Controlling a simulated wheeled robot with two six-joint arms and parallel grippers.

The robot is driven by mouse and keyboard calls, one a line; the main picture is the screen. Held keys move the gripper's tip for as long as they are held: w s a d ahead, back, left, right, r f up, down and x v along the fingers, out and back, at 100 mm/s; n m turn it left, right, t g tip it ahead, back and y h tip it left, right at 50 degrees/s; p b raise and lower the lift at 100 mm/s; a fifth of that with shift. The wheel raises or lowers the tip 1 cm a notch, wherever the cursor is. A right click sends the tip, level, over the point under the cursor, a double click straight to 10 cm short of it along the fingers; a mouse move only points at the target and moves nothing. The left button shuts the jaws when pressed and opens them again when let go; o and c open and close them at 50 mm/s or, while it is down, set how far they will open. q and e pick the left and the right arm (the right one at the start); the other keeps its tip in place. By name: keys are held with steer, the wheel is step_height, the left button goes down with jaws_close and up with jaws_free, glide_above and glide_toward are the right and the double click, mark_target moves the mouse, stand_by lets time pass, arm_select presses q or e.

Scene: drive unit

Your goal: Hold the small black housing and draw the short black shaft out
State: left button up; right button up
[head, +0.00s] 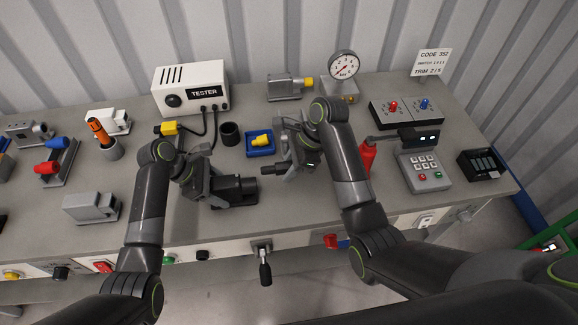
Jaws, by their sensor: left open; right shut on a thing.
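My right gripper (288,161) is shut on the short black shaft (271,168), whose end sticks out to the left of the fingers. The shaft appears apart from the housing, to its upper right. The rest of the shaft is hidden by the gripper.
A white tester (190,88) with black cables stands behind my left gripper. A blue tray (260,143) with a yellow piece and a black cup (230,133) are between the arms. A red bottle-like object (368,155) and a keypad (424,170) stand right. The front bench strip is mostly clear.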

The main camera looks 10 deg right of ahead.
arm_select(q)
steer(key=shift+r, duration=0.1)
steer(key=v, duration=2.3)
steer(key=shift+a, duration=0.1)
